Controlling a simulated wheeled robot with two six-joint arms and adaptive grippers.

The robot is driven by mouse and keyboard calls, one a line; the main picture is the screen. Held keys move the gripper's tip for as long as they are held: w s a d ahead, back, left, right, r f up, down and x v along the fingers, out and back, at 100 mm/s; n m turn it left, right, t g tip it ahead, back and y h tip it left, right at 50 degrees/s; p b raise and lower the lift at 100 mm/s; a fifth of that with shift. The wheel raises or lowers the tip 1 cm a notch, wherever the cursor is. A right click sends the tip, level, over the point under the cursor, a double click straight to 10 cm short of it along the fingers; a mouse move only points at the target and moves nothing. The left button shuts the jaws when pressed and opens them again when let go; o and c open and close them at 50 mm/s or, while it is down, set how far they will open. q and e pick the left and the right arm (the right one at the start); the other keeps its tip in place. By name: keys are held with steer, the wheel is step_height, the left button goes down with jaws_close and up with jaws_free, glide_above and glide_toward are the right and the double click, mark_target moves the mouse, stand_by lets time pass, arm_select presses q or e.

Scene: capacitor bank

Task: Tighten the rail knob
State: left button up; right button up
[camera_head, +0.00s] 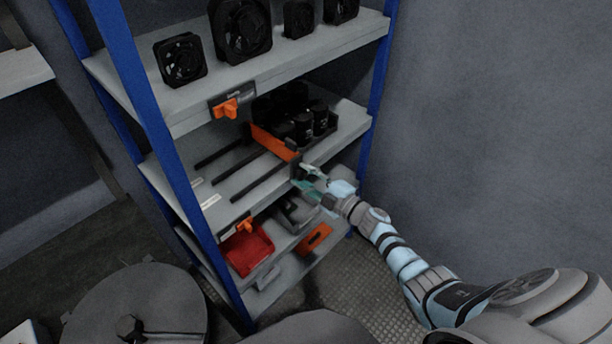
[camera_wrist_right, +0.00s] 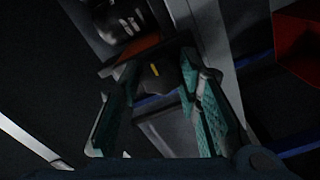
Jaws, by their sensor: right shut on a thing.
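The rail knob (camera_wrist_right: 160,76) is dark with a small yellow mark. It sits between the teal finger pads of my right gripper (camera_wrist_right: 160,105) in the right wrist view. In the head view my right gripper (camera_head: 309,183) is at the front edge of the middle shelf (camera_head: 225,212), shut on the knob, which it mostly hides there. Just behind is a tray with an orange front (camera_head: 272,143) holding several black capacitors (camera_head: 304,126). Dark rails (camera_head: 240,172) run across the shelf left of it. My left gripper is not in view.
The upper shelf (camera_head: 300,48) carries several black fans (camera_head: 181,60) and an orange knob (camera_head: 226,108) on its edge. A red bin (camera_head: 249,250) and a grey bin (camera_head: 296,214) sit below. Blue posts (camera_head: 376,85) frame the rack. Floor at right is clear.

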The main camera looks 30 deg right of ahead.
steer(key=o, duration=1.2)
steer(key=shift+c, duration=0.2)
steer(key=v, duration=1.2)
steer(key=shift+d+f, duration=0.1)
steer(key=shift+d, duration=0.05)
